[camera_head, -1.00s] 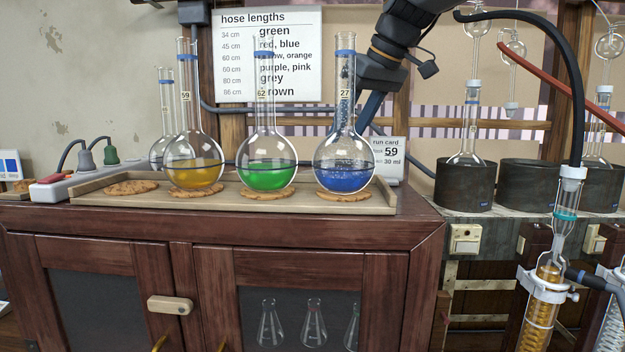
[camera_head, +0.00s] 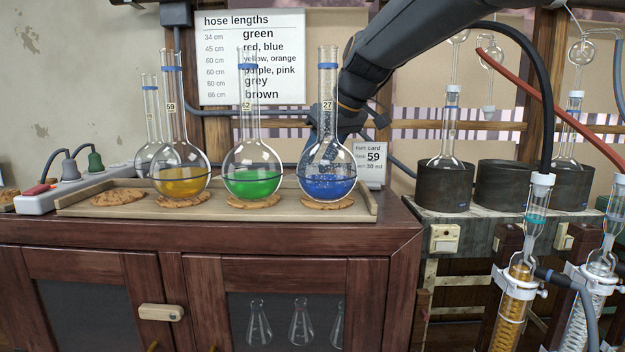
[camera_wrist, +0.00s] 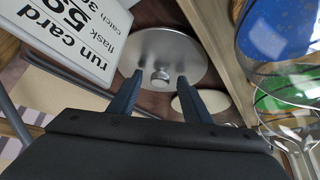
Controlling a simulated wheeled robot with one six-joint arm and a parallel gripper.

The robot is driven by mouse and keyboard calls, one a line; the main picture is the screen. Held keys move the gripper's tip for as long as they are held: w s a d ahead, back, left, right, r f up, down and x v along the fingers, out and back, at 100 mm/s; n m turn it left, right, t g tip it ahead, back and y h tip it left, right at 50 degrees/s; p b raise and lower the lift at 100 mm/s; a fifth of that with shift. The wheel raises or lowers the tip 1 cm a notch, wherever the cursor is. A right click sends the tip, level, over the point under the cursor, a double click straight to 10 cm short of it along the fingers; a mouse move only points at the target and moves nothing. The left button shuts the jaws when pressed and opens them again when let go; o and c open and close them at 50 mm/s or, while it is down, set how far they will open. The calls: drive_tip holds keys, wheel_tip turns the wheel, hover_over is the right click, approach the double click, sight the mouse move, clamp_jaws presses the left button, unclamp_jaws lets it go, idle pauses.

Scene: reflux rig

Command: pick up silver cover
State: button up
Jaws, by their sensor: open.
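The silver cover (camera_wrist: 150,47) shows in the wrist view as a round, flat metal disc with a small knob (camera_wrist: 160,77) at its centre. My gripper (camera_wrist: 160,78) is open, with its two dark fingers apart and their tips on either side of the knob. I cannot tell how much height separates the tips from the cover. In the head view my gripper is low behind the flask of blue liquid (camera_head: 328,183), seen partly through its glass. The cover does not show in the head view.
Flasks of green (camera_head: 253,182) and yellow liquid (camera_head: 180,182) stand beside the blue one on cork rings in a wooden tray (camera_head: 90,209). The run card (camera_head: 373,160) stands close beside my gripper. A pale disc (camera_wrist: 200,101) lies near the cover.

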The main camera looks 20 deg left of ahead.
drive_tip(key=c, duration=1.1)
clamp_jaws()
drive_tip(key=shift+r, duration=0.1)
